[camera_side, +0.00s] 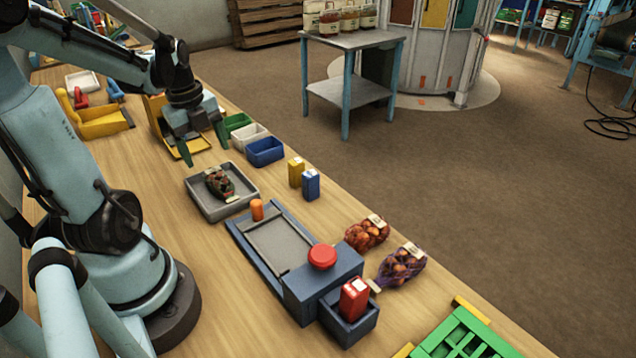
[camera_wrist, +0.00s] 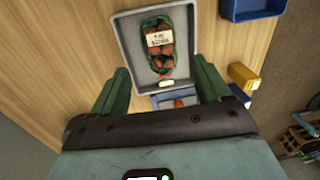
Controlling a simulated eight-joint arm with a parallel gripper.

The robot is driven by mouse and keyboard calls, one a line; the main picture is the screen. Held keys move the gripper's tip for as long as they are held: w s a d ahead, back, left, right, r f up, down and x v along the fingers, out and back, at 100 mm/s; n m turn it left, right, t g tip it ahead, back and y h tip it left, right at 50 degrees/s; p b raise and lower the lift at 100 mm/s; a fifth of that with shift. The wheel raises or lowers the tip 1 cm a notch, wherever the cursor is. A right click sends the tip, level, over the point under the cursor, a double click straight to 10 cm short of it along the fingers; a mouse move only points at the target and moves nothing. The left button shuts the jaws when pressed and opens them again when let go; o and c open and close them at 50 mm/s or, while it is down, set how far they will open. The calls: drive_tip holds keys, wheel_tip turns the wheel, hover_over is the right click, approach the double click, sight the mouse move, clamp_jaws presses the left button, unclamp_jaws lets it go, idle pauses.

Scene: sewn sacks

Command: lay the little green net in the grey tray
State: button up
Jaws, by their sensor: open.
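The little green net (camera_side: 219,183) lies inside the grey tray (camera_side: 234,208), with reddish-brown contents and a pale tag. In the wrist view the green net (camera_wrist: 157,47) shows a white label and rests within the walls of the grey tray (camera_wrist: 119,28). My gripper (camera_side: 205,155) is open and empty, above the table just behind the tray in the side view. In the wrist view its two green fingers (camera_wrist: 165,85) are spread apart, near the tray's lower edge, and do not touch the net.
A blue bin (camera_side: 265,151), a white bin (camera_side: 249,136) and a green bin stand near my gripper. Yellow and blue boxes (camera_side: 311,185) stand right of the tray. A blue device with a red button (camera_side: 322,256) is in front. Red and purple nets (camera_side: 401,266) lie farther right.

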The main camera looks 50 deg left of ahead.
wheel_tip(320, 180, up, 4)
drive_tip(key=w+d+n+t, duration=0.3)
drive_tip(key=w+d+n, duration=0.1)
drive_tip(key=d+n, duration=0.5)
drive_tip(key=w+d+n+t, duration=0.3)
drive_tip(key=d+n, duration=0.5)
drive_tip(key=d, duration=0.5)
drive_tip(key=shift+w+r+n, duration=0.2)
drive_tip(key=shift+w+n, duration=0.2)
drive_tip(key=shift+w, duration=0.15)
drive_tip(key=shift+a, duration=0.1)
drive_tip(key=shift+c, duration=0.4)
